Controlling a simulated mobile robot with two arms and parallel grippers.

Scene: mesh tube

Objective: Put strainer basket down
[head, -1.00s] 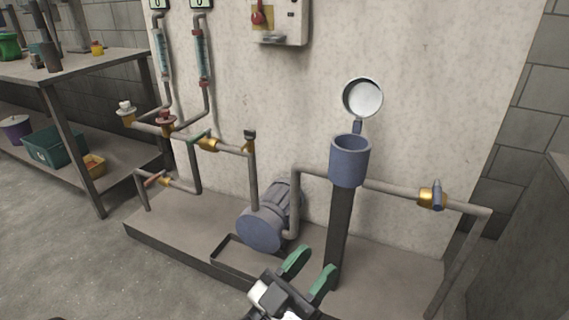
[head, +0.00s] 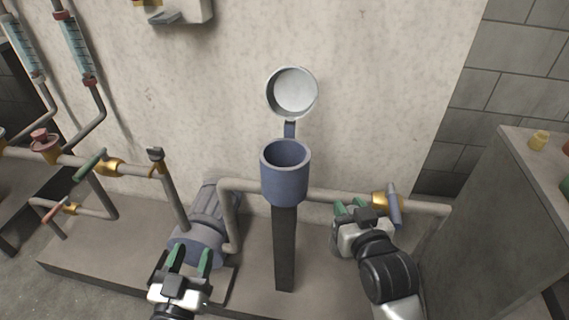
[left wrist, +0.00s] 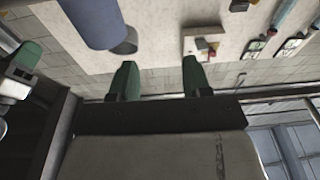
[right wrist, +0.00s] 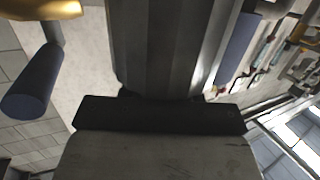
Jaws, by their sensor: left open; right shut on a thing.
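My right gripper (head: 350,207) is right of the blue strainer housing (head: 285,183), in front of the pipe. The right wrist view shows a grey, ribbed, metallic cylinder, apparently the strainer basket (right wrist: 165,45), filling the space at the jaws and hiding the fingers. In the head view its shape cannot be made out clearly. The housing stands upright and open on a dark post; its round lid (head: 293,92) is raised behind it. My left gripper (head: 190,258) is open and empty, low and left of the housing. Its green fingers also show apart in the left wrist view (left wrist: 160,78).
A pump (head: 205,225) and a dark tray (head: 222,282) are near my left gripper. A pipe with a brass valve (head: 386,203) runs behind my right gripper. A grey cabinet (head: 475,225) stands at the right. The plinth (head: 110,245) is bare at left.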

